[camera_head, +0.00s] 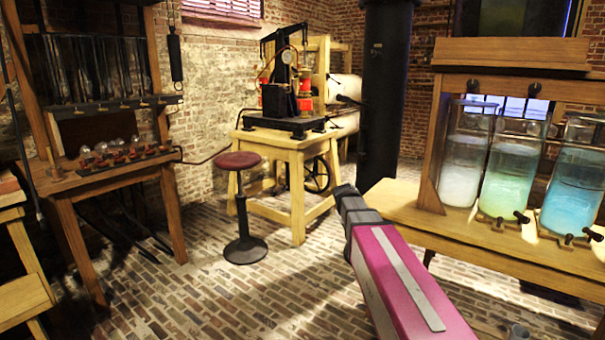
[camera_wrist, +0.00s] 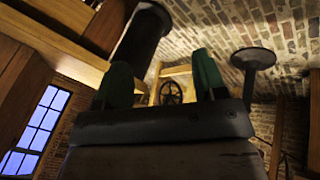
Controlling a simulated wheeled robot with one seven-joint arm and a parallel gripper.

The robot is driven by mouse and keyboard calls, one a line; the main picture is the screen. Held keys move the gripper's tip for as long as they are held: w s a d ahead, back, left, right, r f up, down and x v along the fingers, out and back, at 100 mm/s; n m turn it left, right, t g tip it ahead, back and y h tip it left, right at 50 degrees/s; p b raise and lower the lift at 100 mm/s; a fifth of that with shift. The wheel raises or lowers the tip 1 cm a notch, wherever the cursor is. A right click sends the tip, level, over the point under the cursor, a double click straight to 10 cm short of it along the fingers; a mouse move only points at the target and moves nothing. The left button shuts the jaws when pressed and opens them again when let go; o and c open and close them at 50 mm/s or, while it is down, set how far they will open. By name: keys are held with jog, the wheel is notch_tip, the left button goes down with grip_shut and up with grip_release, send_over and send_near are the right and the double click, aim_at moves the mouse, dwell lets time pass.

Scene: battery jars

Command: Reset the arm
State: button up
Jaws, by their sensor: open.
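My arm reaches up from the lower right of the head view as a magenta link with a grey strip, ending in a dark grey wrist. My gripper (camera_wrist: 160,74) shows in the wrist view as two green fingers set wide apart on a dark body. It is open, and nothing is seen between the fingers but the background. In the head view the dark end of the arm is in the air in front of the brick floor, left of the jar table. The fingers cannot be made out clearly there.
A wooden table (camera_head: 500,243) at right holds three glass jars: white (camera_head: 461,165), green (camera_head: 510,175) and blue (camera_head: 575,185). A red-topped stool (camera_head: 238,161), a machine table (camera_head: 277,141), a black column (camera_head: 383,90) and a left bench (camera_head: 112,177) surround open brick floor (camera_head: 200,300).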

jog(key=s+f+m+g+y, duration=0.1)
jog(key=s+f+g, duration=0.1)
jog(key=s+f, duration=0.5)
jog(key=s+f+m+g+y, duration=0.2)
jog(key=s+f, duration=0.6)
jog(key=s, duration=0.8)
jog(key=shift+a+f, duration=0.2)
jog(key=shift+a, duration=0.15)
